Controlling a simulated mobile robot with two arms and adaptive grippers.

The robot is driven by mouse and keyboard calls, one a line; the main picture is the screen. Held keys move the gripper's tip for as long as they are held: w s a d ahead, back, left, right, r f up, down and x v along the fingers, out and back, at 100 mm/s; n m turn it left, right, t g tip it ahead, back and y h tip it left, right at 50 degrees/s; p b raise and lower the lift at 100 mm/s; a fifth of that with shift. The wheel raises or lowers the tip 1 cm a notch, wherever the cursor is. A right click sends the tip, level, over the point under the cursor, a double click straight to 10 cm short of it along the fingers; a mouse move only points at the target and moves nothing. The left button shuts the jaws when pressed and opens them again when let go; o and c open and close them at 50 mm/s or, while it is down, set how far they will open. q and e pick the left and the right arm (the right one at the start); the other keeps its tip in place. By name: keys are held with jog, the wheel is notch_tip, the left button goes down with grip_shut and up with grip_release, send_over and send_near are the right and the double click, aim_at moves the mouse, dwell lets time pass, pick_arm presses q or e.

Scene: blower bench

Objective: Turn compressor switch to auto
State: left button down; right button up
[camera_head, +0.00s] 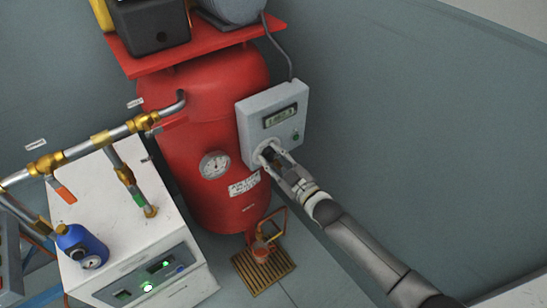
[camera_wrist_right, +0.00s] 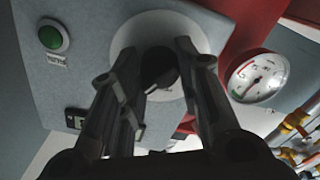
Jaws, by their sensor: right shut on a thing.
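The compressor's control box (camera_head: 262,100) is a light grey panel on the front of the red tank (camera_head: 190,130). The black rotary switch (camera_wrist_right: 158,66) sits on a round pale plate (camera_wrist_right: 185,27) on this box. My right gripper (camera_head: 271,153) reaches the lower part of the box, with its fingers around the switch. In the right wrist view the fingers (camera_wrist_right: 160,70) are on either side of the black knob, shut on it. The labels around the plate are too small or hidden to read. My left gripper is not in view.
A green button (camera_wrist_right: 52,37) and a small display (camera_head: 279,116) are on the box. A pressure gauge (camera_head: 214,165) is on the tank. Pipes with brass valves (camera_head: 100,138) and a white dryer cabinet (camera_head: 90,215) stand at left. A drain grate (camera_head: 245,272) is on the floor.

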jog(key=shift+f, duration=0.1)
jog(key=o, duration=1)
jog(key=shift+o, duration=0.2)
jog(key=v, duration=1.2)
